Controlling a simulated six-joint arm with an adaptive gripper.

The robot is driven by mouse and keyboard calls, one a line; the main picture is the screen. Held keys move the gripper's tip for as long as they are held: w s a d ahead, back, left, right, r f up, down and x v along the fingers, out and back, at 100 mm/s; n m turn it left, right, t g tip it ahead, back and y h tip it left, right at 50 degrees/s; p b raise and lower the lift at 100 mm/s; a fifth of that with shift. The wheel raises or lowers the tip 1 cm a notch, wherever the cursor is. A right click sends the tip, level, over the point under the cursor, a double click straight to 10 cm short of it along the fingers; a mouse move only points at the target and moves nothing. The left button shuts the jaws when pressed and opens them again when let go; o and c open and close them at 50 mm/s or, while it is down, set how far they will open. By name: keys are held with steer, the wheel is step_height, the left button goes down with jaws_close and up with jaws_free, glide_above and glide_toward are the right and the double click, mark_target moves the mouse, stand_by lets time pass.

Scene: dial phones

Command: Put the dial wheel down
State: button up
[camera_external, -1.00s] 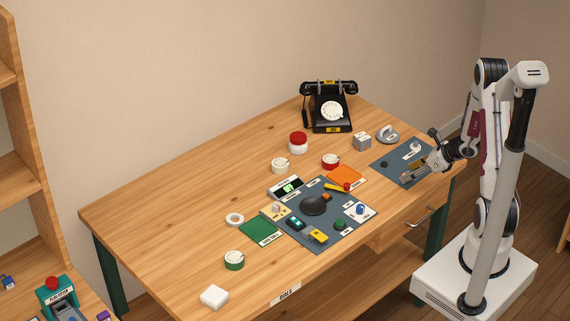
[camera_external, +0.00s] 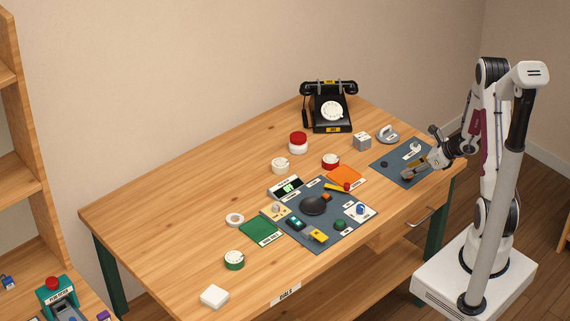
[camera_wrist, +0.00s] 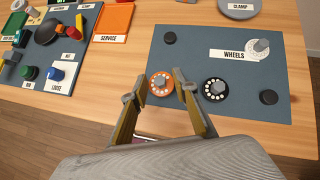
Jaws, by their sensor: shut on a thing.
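An orange dial wheel (camera_wrist: 161,86) with pale finger holes and a grey centre knob sits between the two fingers of my gripper (camera_wrist: 160,82) in the wrist view. The gripper is shut on it. The wheel is over the front part of the slate mat (camera_wrist: 195,50) labelled WHEELS; I cannot tell whether it touches the mat. A black dial wheel (camera_wrist: 215,89) lies just right of the right finger. A white dial wheel (camera_wrist: 257,50) lies farther back on the mat. In the external view, my gripper (camera_external: 415,170) is low over the mat at the table's right end.
Dark round pegs (camera_wrist: 169,38) (camera_wrist: 268,97) stand on the mat. An orange SERVICE pad (camera_wrist: 115,20) and a tool mat (camera_wrist: 50,55) are to the left. A grey clamp (camera_external: 388,136) is behind. The table's front edge is close to the gripper.

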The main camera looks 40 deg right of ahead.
step_height(320, 180, up, 9)
stand_by(0.7)
steer(key=shift+w+f, duration=0.1)
stand_by(0.7)
steer(key=w+a+n+g+y, duration=0.2)
steer(key=w+a+n+y, duration=0.25)
steer(key=w+a, duration=2)
steer(key=a+f+n+g, duration=0.1)
steer(key=a+n, duration=0.3)
steer(key=a, duration=3.7)
steer(key=shift+s+a+g, duration=0.15)
steer(key=shift+s+g, duration=0.15)
steer(key=shift+g, duration=0.5)
steer(key=shift+n, duration=0.25)
steer(key=shift+f, duration=0.1)
steer(key=shift+f, duration=3.05)
